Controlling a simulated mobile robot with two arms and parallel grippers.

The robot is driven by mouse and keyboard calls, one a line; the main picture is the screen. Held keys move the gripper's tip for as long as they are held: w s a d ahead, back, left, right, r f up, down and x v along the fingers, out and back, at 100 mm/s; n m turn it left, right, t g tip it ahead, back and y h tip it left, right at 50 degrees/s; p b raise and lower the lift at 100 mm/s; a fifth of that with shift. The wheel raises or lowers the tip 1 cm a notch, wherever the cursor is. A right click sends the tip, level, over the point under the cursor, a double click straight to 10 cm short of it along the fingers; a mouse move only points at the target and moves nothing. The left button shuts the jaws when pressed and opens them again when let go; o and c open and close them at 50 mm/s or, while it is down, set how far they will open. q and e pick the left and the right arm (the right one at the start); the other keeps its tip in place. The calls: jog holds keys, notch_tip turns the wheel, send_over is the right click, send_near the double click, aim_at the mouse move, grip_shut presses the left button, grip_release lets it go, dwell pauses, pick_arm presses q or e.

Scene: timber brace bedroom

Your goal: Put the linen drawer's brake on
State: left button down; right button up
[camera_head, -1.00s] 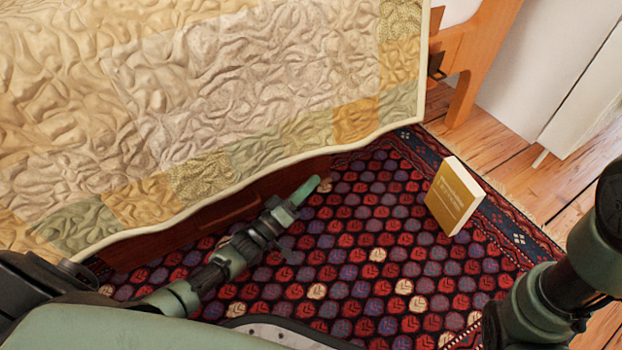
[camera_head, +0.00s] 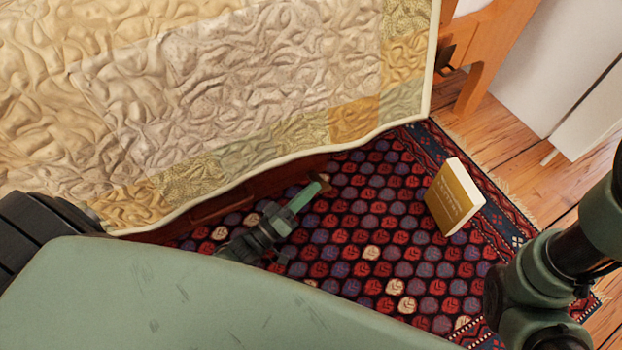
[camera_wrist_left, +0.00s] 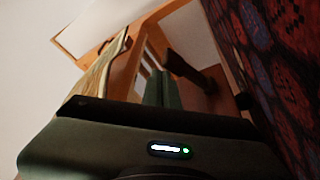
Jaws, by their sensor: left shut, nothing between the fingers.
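The linen drawer (camera_head: 240,196) shows as a reddish-brown wooden front under the hanging quilt edge in the head view. My left gripper (camera_head: 308,192) is shut and empty, low over the rug by the drawer's right end. A small brown piece (camera_head: 322,184) shows at its fingertips; I cannot tell whether it is the brake or whether they touch. In the left wrist view, my green fingers (camera_wrist_left: 162,90) are close beside a dark brown bar (camera_wrist_left: 183,68), which may be the same piece. My right arm shows at the right edge, its gripper out of view.
The quilt (camera_head: 250,90) hangs over the bed's side, above the drawer. A yellow book (camera_head: 453,198) stands on the patterned rug (camera_head: 400,260) to the right. An orange wooden bed leg (camera_head: 475,85) is at the back. The rug between gripper and book is clear.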

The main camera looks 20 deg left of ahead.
pick_arm(q)
jog(key=shift+s+d+f, duration=0.1)
jog(key=shift+f, duration=0.2)
jog(key=shift+s, duration=0.1)
dwell(0.5)
jog(key=shift+s+p, duration=0.3)
jog(key=shift+p, duration=0.05)
jog(key=p+v, duration=0.1)
jog(key=v, duration=0.3)
jog(key=r+p+v, duration=0.1)
jog(key=v, duration=0.3)
jog(key=r+p+v, duration=0.1)
jog(key=p+v, duration=0.1)
jog(key=v, duration=0.3)
jog(key=shift+s+a, duration=0.15)
jog(key=shift+a, duration=0.05)
jog(key=shift+s+a, duration=0.15)
jog(key=shift+s, duration=0.15)
jog(key=shift+s+a, duration=0.1)
jog(key=shift+s, duration=0.1)
